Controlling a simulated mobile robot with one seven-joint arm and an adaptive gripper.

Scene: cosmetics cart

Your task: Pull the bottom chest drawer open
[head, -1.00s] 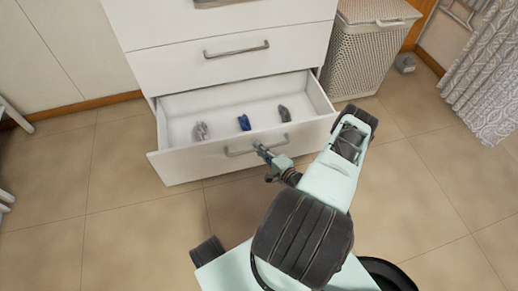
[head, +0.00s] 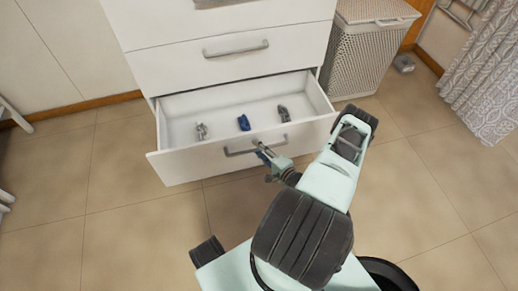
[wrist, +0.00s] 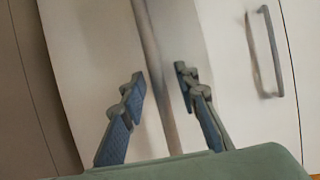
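The bottom drawer (head: 190,163) of the white chest stands pulled out, its inside showing in the head view. Its grey bar handle (head: 240,152) is on the front panel. My gripper (head: 262,155) is at the right end of this handle, in front of the panel. In the wrist view my gripper (wrist: 160,75) has its two blue-padded fingers apart. A grey strip runs between and beyond them; I cannot tell whether it is the handle or a panel edge. No grip on the handle shows.
Several small items, one a blue one (head: 244,122), lie in the drawer. The closed drawer above has a handle (head: 236,49). A wicker hamper (head: 352,62) stands right of the chest. Tiled floor (head: 130,215) is clear at the left; a curtain (head: 487,85) hangs at far right.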

